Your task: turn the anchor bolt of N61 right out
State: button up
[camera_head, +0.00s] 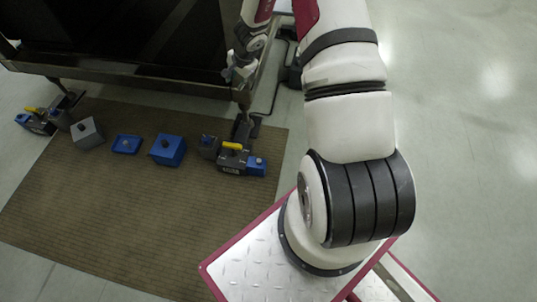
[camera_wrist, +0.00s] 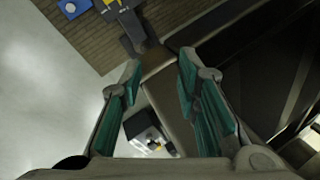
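My gripper (camera_head: 240,72) hangs beside the near right corner of the large dark plate in the head view. In the wrist view my gripper (camera_wrist: 159,62) is open, its two teal-padded fingers apart with nothing held between them. A grey-brown beam runs below and between the fingers.
The large dark plate (camera_head: 120,35) fills the upper left. On the brown mat (camera_head: 120,210) are a grey box (camera_head: 87,133), a shallow blue tray (camera_head: 127,144) and a blue box (camera_head: 168,150). Another yellow-handled unit (camera_head: 38,122) stands far left. The mat's front is clear.

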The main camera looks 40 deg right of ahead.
jog(key=s+d+f+m+g+b, duration=0.1)
jog(key=s+f+m, duration=0.4)
jog(key=f+m, duration=0.5)
jog(key=s+d+f+m+g+b, duration=0.1)
jog(key=s+f+m+g+b, duration=0.1)
jog(key=f+m, duration=0.8)
jog(key=s+d+f+m+g+b, duration=0.1)
jog(key=s+f+m+b, duration=0.3)
jog(key=f, duration=1.6)
jog(key=s+m, duration=0.3)
jog(key=m, duration=0.3)
jog(key=shift+s+d+f+m+g, duration=0.2)
jog(key=shift+s+f+m+g, duration=0.1)
jog(key=shift+s+f, duration=0.1)
